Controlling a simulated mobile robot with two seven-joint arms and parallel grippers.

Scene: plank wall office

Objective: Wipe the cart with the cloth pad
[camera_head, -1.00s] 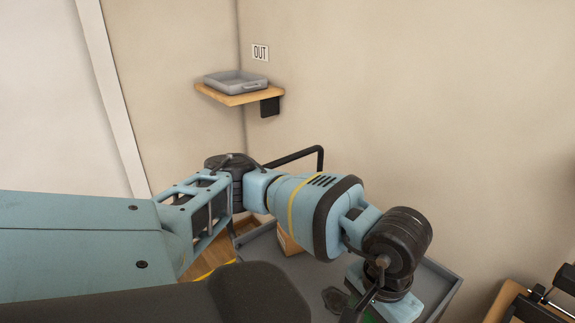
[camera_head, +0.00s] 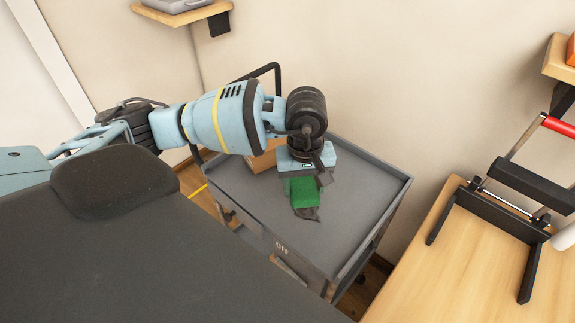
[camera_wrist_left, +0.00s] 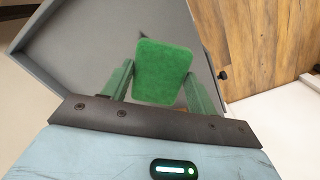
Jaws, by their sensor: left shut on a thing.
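The grey cart (camera_head: 345,190) stands in the middle of the head view, with a flat top inside a raised rim. My left gripper (camera_head: 305,184) is over the cart top, pointing down, and is shut on the green cloth pad (camera_head: 305,194). In the left wrist view the pad (camera_wrist_left: 163,72) sits between the two green fingers. A dark irregular smudge (camera_head: 308,214) on the cart top shows just in front of the pad, which partly hides it. I cannot tell whether the pad touches the surface. My right gripper is not in view.
A brown box (camera_head: 263,161) is on the cart's far left part, partly behind my arm. A wooden table (camera_head: 430,285) with a black-framed device (camera_head: 530,185) stands to the right. A wall shelf (camera_head: 185,14) holds a grey tray. The cart's right part is clear.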

